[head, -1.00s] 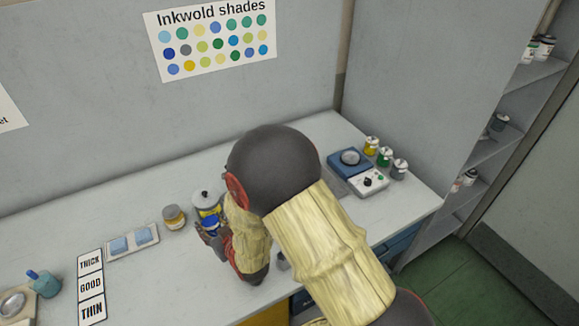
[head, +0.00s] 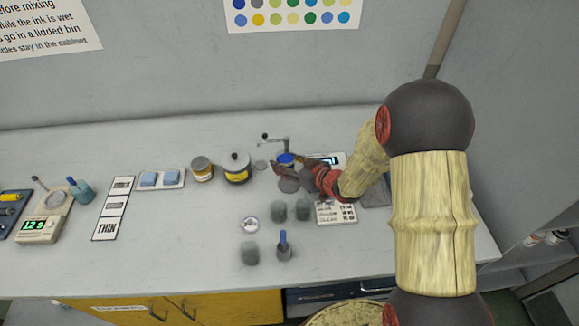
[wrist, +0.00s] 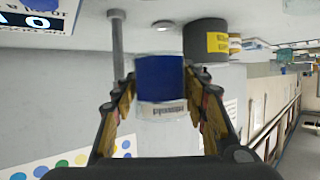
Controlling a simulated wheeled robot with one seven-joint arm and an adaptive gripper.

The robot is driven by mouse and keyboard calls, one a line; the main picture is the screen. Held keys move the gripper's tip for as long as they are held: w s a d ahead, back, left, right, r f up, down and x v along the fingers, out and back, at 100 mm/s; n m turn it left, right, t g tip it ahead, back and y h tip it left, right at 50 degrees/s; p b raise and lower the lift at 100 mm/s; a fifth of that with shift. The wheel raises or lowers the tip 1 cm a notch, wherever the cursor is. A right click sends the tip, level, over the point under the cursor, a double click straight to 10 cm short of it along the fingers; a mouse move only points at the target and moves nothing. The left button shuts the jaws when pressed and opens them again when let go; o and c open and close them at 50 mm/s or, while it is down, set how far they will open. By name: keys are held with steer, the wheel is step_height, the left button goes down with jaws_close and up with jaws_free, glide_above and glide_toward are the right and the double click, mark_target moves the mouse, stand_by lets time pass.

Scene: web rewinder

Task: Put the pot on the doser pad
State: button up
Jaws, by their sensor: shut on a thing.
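A small clear pot with a blue band (wrist: 160,78) is between the fingers of my gripper (wrist: 159,88) in the wrist view, which shows the bench upside down. The pot's blue top also shows in the head view (head: 287,158). My gripper in the head view (head: 300,170) is shut on it, beside the doser's stand (head: 286,146). A small pale disc, seemingly the doser pad (head: 260,165), lies left of the pot, under the end of the stand's arm. I cannot tell how high the pot is above the bench.
A lidded can with a yellow label (head: 236,168) stands just left of the disc, and a yellow-banded jar (head: 202,168) beyond it. Several grey cups (head: 279,211) stand in front. The doser's display (head: 328,160) is at right.

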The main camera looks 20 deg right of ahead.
steer(key=shift+s+d+f+n+g+y, duration=0.3)
steer(key=shift+d+f+n+y, duration=0.2)
steer(key=shift+d+n+y, duration=0.15)
step_height(320, 180, down, 6)
steer(key=b, duration=0.5)
steer(key=shift+w+a+r, duration=0.1)
steer(key=shift+r, duration=0.1)
steer(key=shift+f+b, duration=0.2)
steer(key=shift+b, duration=0.1)
